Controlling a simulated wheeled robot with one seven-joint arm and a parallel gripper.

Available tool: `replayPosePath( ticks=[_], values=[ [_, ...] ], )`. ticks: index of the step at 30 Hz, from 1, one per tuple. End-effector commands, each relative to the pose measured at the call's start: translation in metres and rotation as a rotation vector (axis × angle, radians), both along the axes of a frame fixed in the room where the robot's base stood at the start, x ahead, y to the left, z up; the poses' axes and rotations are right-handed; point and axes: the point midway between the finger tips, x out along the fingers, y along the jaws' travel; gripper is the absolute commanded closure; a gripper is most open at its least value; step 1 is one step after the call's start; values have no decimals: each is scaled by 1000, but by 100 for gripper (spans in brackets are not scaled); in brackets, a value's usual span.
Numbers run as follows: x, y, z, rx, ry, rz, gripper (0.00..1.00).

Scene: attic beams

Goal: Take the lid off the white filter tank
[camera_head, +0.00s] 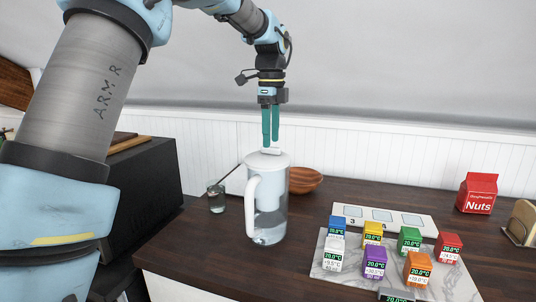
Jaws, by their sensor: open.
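The white filter tank (267,196) stands inside a clear pitcher (270,229) with a white handle, upright on the dark counter. Its white lid (262,161) covers the top, with a small raised white grip (270,151) on it. My gripper (270,143) points straight down with its two green fingers just above the lid's grip. It is open and holds nothing. I cannot tell from this view whether the fingertips touch the grip.
A wooden bowl (304,180) sits close behind the pitcher, and a small glass (216,198) with a dark stick stands to its left. Several coloured cubes stand on a marble board (452,277) at right. A red Nuts carton (477,192) is at the back right.

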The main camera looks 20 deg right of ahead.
Motion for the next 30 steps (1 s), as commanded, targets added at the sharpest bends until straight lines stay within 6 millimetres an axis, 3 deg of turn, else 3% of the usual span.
replayPosePath(
  ticks=[6,14,27,30],
  values=[
    [0,1,-23,1,1,0,43],
    [0,0,-26,-1,-1,1,44],
    [0,0,-25,-1,-1,1,93],
    [0,0,-25,-1,-1,1,100]
  ],
)
